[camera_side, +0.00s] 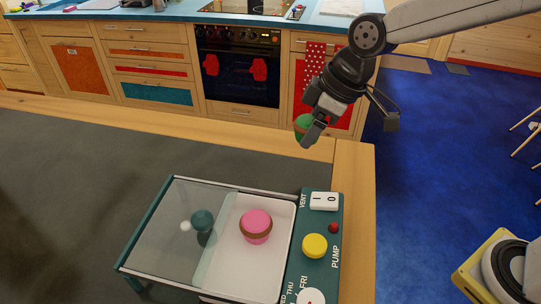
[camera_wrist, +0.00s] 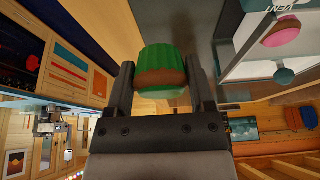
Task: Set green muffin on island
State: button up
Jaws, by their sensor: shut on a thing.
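The green muffin (camera_side: 303,122), green on top with a brown band, is held in my gripper (camera_side: 311,131) up in the air, beyond the far end of the teal-framed case. In the wrist view the muffin (camera_wrist: 160,62) sits between the two dark fingers of my gripper (camera_wrist: 160,75), which are shut on its sides. No surface touches it from below. A dark grey surface with a wooden border (camera_side: 100,180) lies lower in the side view; I cannot tell for sure whether this is the island.
A teal case with a clear cover (camera_side: 175,220) holds a pink muffin (camera_side: 257,222) on its white floor. Its control panel (camera_side: 320,268) has a vent switch and yellow pump button (camera_side: 314,246). Grey surface left of it is bare. Kitchen cabinets and an oven (camera_side: 238,65) stand behind.

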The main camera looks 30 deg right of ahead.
aim_at(300, 171)
jog(key=shift+f, duration=3.95)
jog(key=o, duration=1.2)
jog(key=shift+f, duration=0.15)
jog(key=shift+v, duration=6.2)
jog(key=shift+a, duration=0.1)
